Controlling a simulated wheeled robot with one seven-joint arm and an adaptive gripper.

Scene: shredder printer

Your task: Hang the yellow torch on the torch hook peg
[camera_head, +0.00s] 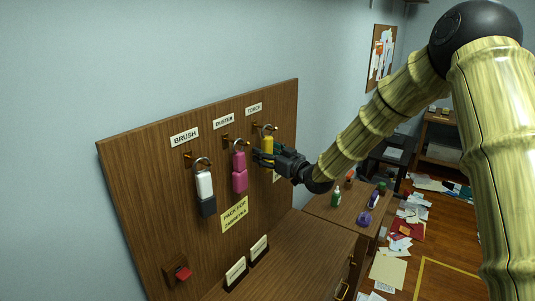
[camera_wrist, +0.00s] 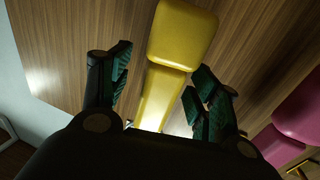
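The yellow torch (camera_head: 268,145) is upright against the wooden board under the TORCH label (camera_head: 254,109). Its ring (camera_head: 270,128) is at the torch hook peg (camera_head: 256,126); the ring looks to be around the peg, but the contact is too small to tell. My gripper (camera_head: 264,157) is at the torch's lower part, which it partly hides. In the wrist view the torch (camera_wrist: 180,38) lies between my two fingers (camera_wrist: 160,88), which stand apart with a gap visible on the left side. The right finger is close to the torch; touching cannot be told.
A pink duster (camera_head: 239,172) hangs just left of my gripper, and a white and black brush (camera_head: 205,190) hangs further left. A wooden counter (camera_head: 300,262) below holds two small cards. Bottles (camera_head: 336,197) stand on the right. Papers litter the floor.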

